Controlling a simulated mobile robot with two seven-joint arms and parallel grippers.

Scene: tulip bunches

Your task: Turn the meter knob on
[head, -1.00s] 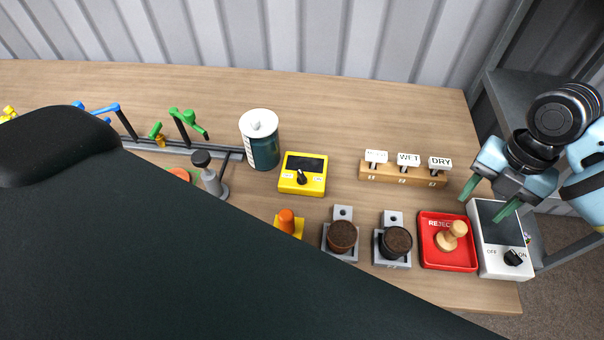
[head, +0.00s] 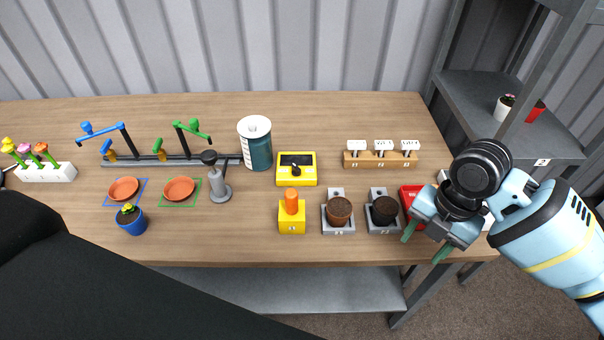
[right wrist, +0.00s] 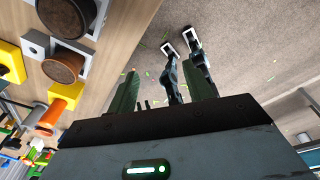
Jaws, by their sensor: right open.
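A yellow meter (head: 296,181) with a dark screen and a black knob stands on the table near the middle in the head view. The knob's pointing direction is too small to read. A white box (head: 443,175) at the table's right end is mostly hidden behind my right gripper, and its knob cannot be seen. In the right wrist view, nothing is between the fingers (right wrist: 160,88). My left gripper is not in view.
A grey shelf (head: 520,130) stands at right. Bare table lies left of the yellow block.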

